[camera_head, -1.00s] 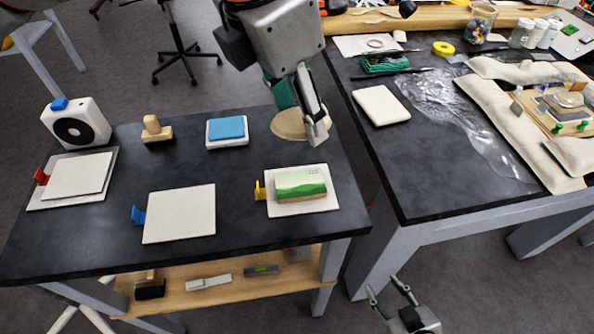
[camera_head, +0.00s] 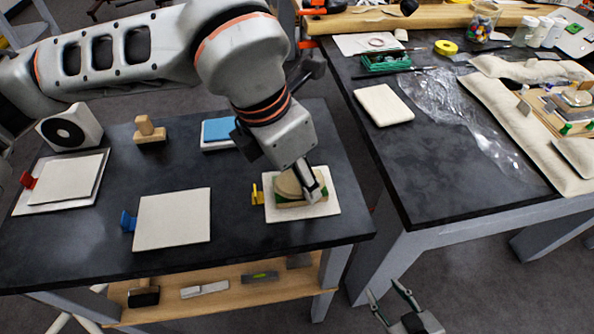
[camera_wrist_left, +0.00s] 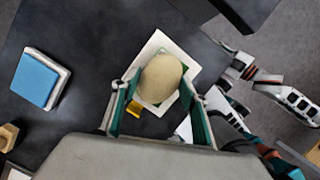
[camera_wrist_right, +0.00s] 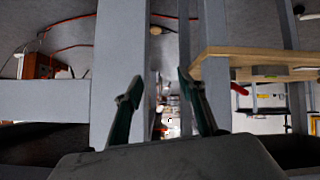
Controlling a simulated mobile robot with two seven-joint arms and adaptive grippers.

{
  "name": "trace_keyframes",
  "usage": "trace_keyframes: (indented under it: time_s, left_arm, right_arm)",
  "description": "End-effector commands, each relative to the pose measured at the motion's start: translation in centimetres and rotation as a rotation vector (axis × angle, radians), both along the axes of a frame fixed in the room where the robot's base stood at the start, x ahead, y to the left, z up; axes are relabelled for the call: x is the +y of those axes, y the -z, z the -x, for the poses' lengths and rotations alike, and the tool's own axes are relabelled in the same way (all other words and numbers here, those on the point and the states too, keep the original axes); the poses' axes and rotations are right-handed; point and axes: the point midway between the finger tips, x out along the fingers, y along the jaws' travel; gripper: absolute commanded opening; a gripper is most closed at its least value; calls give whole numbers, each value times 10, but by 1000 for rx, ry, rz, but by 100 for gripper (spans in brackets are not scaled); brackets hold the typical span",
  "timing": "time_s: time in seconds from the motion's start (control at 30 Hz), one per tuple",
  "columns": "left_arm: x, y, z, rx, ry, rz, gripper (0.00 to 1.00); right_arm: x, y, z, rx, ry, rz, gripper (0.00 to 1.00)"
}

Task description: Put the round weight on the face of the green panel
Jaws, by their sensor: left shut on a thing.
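The round weight (camera_head: 287,184) is a tan disc, held in my left gripper (camera_head: 311,187) over the green panel (camera_head: 289,204). In the left wrist view the weight (camera_wrist_left: 161,77) sits between the two fingers and covers most of the panel, whose green edge (camera_wrist_left: 186,93) shows around it. The panel lies on a white square pad (camera_head: 328,208) with a yellow clip (camera_head: 257,194) at its left. I cannot tell whether the weight touches the panel's face. My right gripper (camera_head: 384,289) is open and empty, low in front of the tables; its spread fingers show in the right wrist view (camera_wrist_right: 160,82).
A white pad with a blue clip (camera_head: 172,220) lies to the left. A blue block (camera_head: 219,129), a wooden stamp-like block (camera_head: 149,130) and a white boxy device (camera_head: 72,127) stand behind. The second table (camera_head: 430,180) is at the right, across a narrow gap.

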Motion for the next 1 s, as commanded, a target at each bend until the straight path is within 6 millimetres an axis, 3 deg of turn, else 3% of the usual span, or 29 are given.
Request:
trace_keyframes:
  time_s: [0.27,0.3,0.37,0.77,1.0]
  left_arm:
    - [0,1,-1,-3,-1,0,14]
    - [0,1,0,-2,-1,0,49]
    - [0,1,0,-2,-1,0,61]
    - [0,-3,0,-3,-1,0,61]
    - [8,-41,4,-11,-2,0,61]
  right_arm:
    - [0,-2,-2,-4,-2,1,40]
    - [0,-1,-2,-4,-3,2,40]
    - [0,-1,-2,-3,-3,2,40]
    - [0,2,7,11,-5,4,40]
    - [-1,-5,3,1,-3,5,40]
